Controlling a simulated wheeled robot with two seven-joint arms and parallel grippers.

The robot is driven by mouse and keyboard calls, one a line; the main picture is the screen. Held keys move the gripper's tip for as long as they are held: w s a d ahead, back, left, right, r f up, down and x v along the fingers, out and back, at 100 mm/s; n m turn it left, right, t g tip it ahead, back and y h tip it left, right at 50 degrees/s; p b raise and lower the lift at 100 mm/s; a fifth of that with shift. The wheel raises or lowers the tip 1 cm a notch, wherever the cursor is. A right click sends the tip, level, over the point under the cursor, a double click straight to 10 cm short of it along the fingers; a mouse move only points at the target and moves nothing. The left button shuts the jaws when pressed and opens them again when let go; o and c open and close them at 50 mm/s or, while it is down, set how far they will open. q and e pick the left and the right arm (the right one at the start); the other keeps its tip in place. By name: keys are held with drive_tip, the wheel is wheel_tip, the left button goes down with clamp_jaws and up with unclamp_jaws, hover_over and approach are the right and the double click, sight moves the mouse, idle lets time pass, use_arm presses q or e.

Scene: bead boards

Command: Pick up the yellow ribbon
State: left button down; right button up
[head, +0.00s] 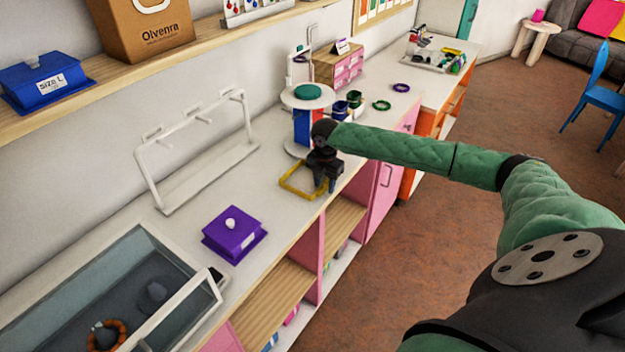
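A yellow band-like outline (294,190), which looks like the yellow ribbon, lies on the white counter in a rough square. My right gripper (325,185) points down at its right side, with the dark fingers over or inside the outline. The fingers hide part of the yellow edge. I cannot tell whether they touch it or have shut on it. My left gripper is not in view.
A round white stand (308,97) with a green disc is just behind my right gripper. A purple box (234,234), a white rack (195,150) and a glass-sided case (90,285) stand to the left. Green and purple rings (381,105) lie beyond.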

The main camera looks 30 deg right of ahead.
drive_tip(key=shift+f, duration=0.1)
clamp_jaws()
idle(0.3)
